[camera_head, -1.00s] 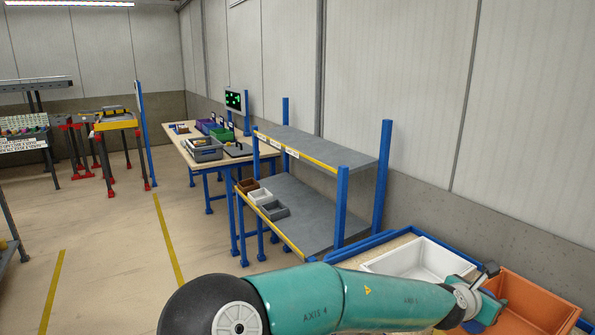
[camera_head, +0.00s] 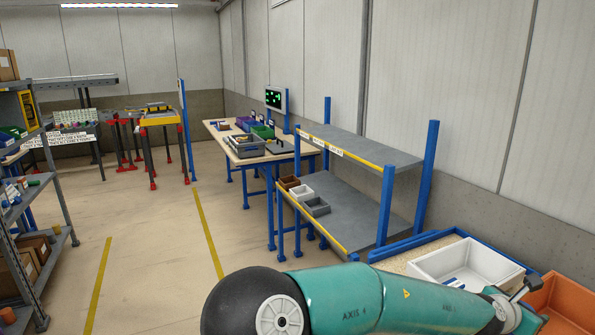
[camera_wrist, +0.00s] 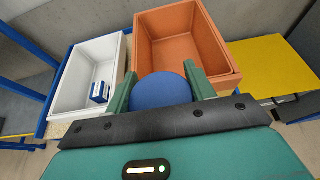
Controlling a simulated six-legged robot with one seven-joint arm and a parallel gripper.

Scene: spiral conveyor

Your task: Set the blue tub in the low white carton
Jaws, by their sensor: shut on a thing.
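The blue tub (camera_wrist: 161,91) shows as a round blue shape between the two green fingers of my gripper (camera_wrist: 159,72) in the wrist view. My gripper is shut on it. The lower part of the tub is hidden behind the gripper body. The low white carton (camera_wrist: 82,75) is to the left of the gripper, and a small blue and white box (camera_wrist: 100,92) lies inside it. In the head view the white carton (camera_head: 470,258) is at the lower right, beyond my arm. The tub cannot be made out there.
An orange carton (camera_wrist: 180,42) stands right beside the white one, straight beyond the tub. A yellow surface (camera_wrist: 262,65) is to the right. A blue-posted shelf (camera_head: 345,205) with small bins stands left of the cartons in the head view. Open floor (camera_head: 150,240) lies farther left.

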